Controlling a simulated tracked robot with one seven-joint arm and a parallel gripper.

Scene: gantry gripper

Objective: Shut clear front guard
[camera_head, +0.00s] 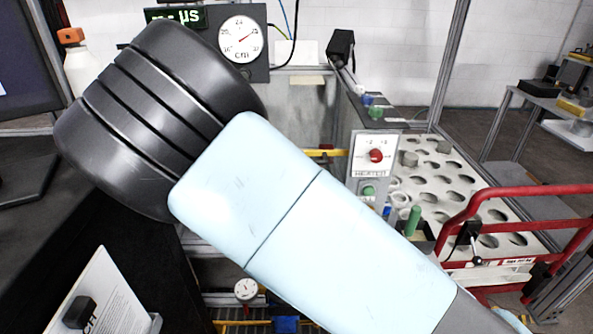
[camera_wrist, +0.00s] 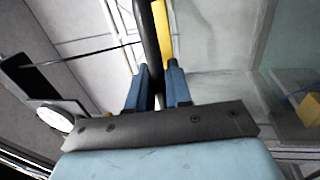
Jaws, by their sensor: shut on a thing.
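In the wrist view my gripper (camera_wrist: 158,84) has its two blue fingers closed around a dark upright bar (camera_wrist: 149,40), which looks like a handle. A yellow strip (camera_wrist: 162,32) runs beside the bar. A pale, see-through-looking surface to the right may be the clear front guard (camera_wrist: 215,40); its edges are hard to make out. In the head view my arm covers the middle of the picture and hides my gripper and most of the guard area. A short yellow bar (camera_head: 326,153) shows just behind the arm. How far the guard stands open cannot be told.
A round dial gauge (camera_head: 241,39) stands at the back. A panel with a red knob (camera_head: 376,155) is right of my arm. A white tray with holes (camera_head: 440,205) and a red tubular rail (camera_head: 520,192) lie further right.

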